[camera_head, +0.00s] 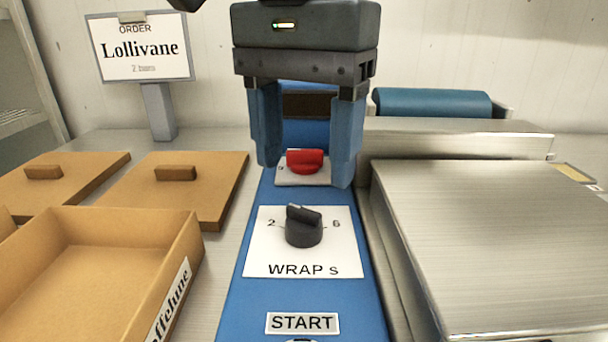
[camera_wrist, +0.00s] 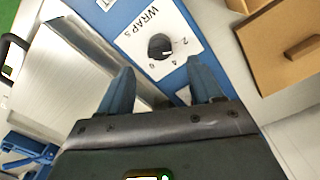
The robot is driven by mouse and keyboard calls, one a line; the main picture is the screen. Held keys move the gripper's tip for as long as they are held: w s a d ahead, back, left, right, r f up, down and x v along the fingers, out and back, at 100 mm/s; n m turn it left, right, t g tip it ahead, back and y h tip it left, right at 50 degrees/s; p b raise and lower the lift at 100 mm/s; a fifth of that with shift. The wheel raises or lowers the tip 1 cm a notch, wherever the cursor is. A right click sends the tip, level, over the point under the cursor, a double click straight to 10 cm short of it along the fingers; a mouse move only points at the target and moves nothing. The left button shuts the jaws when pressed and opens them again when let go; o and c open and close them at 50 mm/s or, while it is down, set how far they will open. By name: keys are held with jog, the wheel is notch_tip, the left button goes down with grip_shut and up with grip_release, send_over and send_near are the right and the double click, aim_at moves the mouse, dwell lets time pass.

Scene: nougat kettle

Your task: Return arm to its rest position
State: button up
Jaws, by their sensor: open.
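My gripper (camera_head: 304,170) hangs over the blue control panel (camera_head: 236,318) in the head view, with its two blue fingers spread apart and nothing between them. A red knob (camera_head: 305,160) on a white plate shows between the fingers, behind them or below; I cannot tell how close. Nearer stands the black WRAP s dial (camera_head: 303,228), free of the gripper, its plate marked 2 and 6. In the wrist view, my open gripper (camera_wrist: 161,82) points toward the panel and the dial (camera_wrist: 161,46) shows beyond the fingertips.
An order sign (camera_head: 140,48) reads "Lollivane, 2 bars". Brown lids (camera_head: 190,200) and an open brown box (camera_head: 80,265) lie left. A metal machine cover (camera_head: 500,240) and a blue roller (camera_head: 433,103) stand right. A START label (camera_head: 302,323) is at the front.

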jog(key=shift+r, duration=0.75)
jog(key=shift+r, duration=0.1)
